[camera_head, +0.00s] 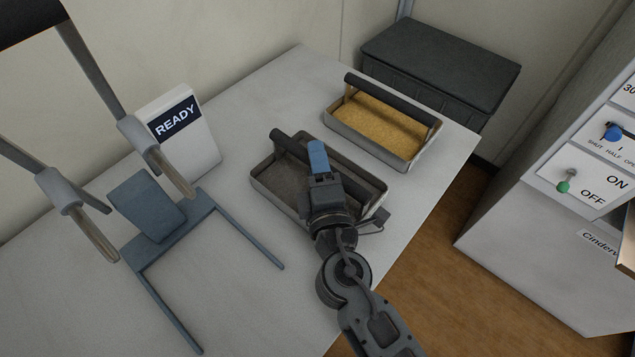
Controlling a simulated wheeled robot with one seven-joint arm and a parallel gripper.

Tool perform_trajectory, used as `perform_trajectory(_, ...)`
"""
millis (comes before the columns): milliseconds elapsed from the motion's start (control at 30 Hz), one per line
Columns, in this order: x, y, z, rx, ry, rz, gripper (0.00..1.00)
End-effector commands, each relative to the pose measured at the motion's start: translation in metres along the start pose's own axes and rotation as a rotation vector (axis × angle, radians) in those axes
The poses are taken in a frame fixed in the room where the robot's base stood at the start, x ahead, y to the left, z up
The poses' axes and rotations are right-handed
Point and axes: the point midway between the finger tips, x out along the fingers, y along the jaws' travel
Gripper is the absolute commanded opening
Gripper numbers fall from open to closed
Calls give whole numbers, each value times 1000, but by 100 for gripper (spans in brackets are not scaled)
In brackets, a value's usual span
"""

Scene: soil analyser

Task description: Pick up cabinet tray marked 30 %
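Two metal trays with dark bar handles stand on the white table. The nearer tray (268,188) has a dark grey inside, and my gripper (318,158) is over it, at the middle of its handle (292,146). One blue finger shows from above; the arm hides part of the tray, and I cannot tell whether the fingers are around the handle. The farther tray (402,158) holds yellow-brown grains. No 30 % mark is readable on either tray. A cut-off "30" label (628,90) shows on the white cabinet (530,240) at the right.
A dark lidded box (440,65) stands behind the table. Brown floor (440,270) separates table and cabinet. The cabinet has blue and green switches.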

Motion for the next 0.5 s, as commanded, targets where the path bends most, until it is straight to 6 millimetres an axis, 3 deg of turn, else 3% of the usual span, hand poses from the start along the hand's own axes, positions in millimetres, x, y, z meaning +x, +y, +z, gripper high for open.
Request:
perform_trajectory(433,0,0,0,0,0,0,0)
perform_trajectory(500,0,0,0,0,0,0,0)
